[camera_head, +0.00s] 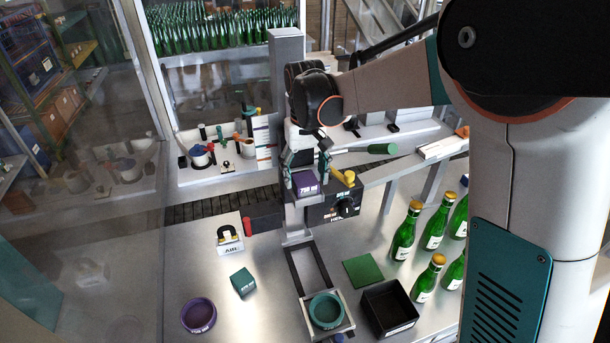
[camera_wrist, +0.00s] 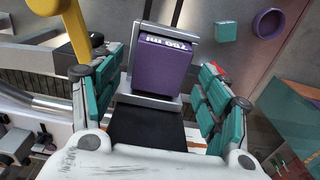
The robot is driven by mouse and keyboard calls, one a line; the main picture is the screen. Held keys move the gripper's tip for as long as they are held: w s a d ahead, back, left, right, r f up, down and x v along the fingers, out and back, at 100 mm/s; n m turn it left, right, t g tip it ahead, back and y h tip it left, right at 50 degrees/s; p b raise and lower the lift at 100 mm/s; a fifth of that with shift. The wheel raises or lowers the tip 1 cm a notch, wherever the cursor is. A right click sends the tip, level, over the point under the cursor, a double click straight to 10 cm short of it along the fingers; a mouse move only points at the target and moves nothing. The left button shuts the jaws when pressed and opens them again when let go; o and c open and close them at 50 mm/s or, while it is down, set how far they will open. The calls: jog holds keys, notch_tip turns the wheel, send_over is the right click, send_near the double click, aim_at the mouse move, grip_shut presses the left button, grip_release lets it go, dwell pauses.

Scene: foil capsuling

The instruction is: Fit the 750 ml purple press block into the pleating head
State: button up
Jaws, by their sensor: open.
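The purple press block (camera_head: 306,184), with white lettering on one face, sits at the pleating head (camera_head: 284,95), a grey column with a metal bracket. In the wrist view the purple block (camera_wrist: 160,65) lies within the grey metal frame, which shows along its top and lower edges. Whether it is fully seated cannot be told. My gripper (camera_head: 305,174) is open over the block. In the wrist view its teal-padded fingers (camera_wrist: 160,80) stand on both sides, with a visible gap between each finger and the block.
A teal block (camera_head: 243,282) and a purple ring (camera_head: 198,314) lie on the steel table. A teal ring (camera_head: 326,311) sits on the slide below the head. A black bin (camera_head: 388,308) and green bottles (camera_head: 405,232) stand right. A yellow-knobbed lever (camera_wrist: 75,30) is close beside my gripper.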

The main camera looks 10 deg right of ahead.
aim_at(305, 179)
notch_tip(305, 179, up, 11)
jog(key=s+d+r+m+t, duration=0.1)
jog(key=s+d+t, duration=0.1)
jog(key=s+d, duration=0.3)
jog(key=s+d+r+t, duration=0.1)
jog(key=s+d, duration=0.2)
jog(key=s, duration=0.5)
jog(key=s+d+f+t, duration=0.2)
jog(key=s+f, duration=0.1)
jog(key=s, duration=0.3)
jog(key=s+d+f+m+t, duration=0.1)
jog(key=s+d+f+t, duration=0.1)
jog(key=s, duration=0.4)
jog(key=shift+s+d+f+b, duration=0.15)
jog(key=shift+d+f+b, duration=0.15)
jog(key=shift+f, duration=0.6)
jog(key=shift+f, duration=0.1)
notch_tip(305, 179, down, 28)
jog(key=b, duration=2.8)
jog(key=shift+f, duration=0.1)
